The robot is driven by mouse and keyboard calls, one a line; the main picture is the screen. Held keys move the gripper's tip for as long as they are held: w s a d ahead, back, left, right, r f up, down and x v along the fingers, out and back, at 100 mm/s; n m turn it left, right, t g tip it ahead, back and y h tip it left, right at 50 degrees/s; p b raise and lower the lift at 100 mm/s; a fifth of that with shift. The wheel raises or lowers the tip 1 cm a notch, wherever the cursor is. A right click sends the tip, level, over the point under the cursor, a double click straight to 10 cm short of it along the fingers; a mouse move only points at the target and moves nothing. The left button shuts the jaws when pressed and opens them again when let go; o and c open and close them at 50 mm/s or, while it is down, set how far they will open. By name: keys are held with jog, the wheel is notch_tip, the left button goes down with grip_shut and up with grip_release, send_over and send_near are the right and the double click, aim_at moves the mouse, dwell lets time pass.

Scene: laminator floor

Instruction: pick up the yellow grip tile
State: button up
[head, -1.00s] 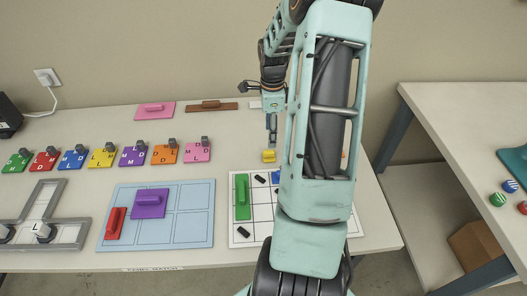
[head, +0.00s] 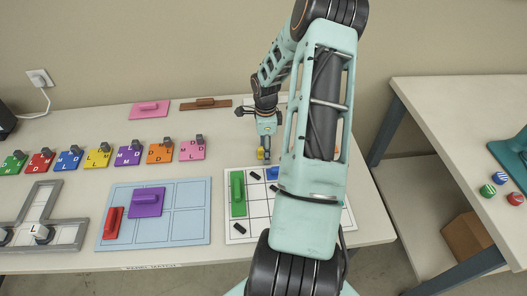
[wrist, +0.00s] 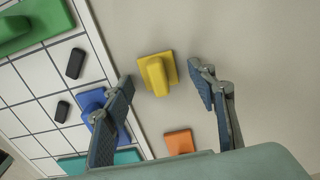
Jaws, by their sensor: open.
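The yellow grip tile (wrist: 157,74) is a small square tile with a raised bar on top. In the wrist view it lies on the bare table beside the white grid board (wrist: 102,59). My gripper (wrist: 166,85) is open, with one finger to each side of the tile and nothing held. In the head view the yellow tile (head: 260,154) shows just behind the board, partly hidden by my gripper (head: 266,157), which is low over it. I cannot tell whether the fingertips touch the table.
A blue tile (wrist: 96,104) sits on the board close to the left finger, and an orange tile (wrist: 179,142) lies on the table nearby. A green tile (head: 238,193) stands on the board. A light blue board (head: 187,216) holds purple and red tiles. Bare table surrounds the yellow tile's far side.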

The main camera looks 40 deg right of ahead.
jog(key=shift+c, duration=0.2)
jog(key=c, duration=1.3)
jog(key=shift+r, duration=0.1)
jog(key=shift+c, duration=0.4)
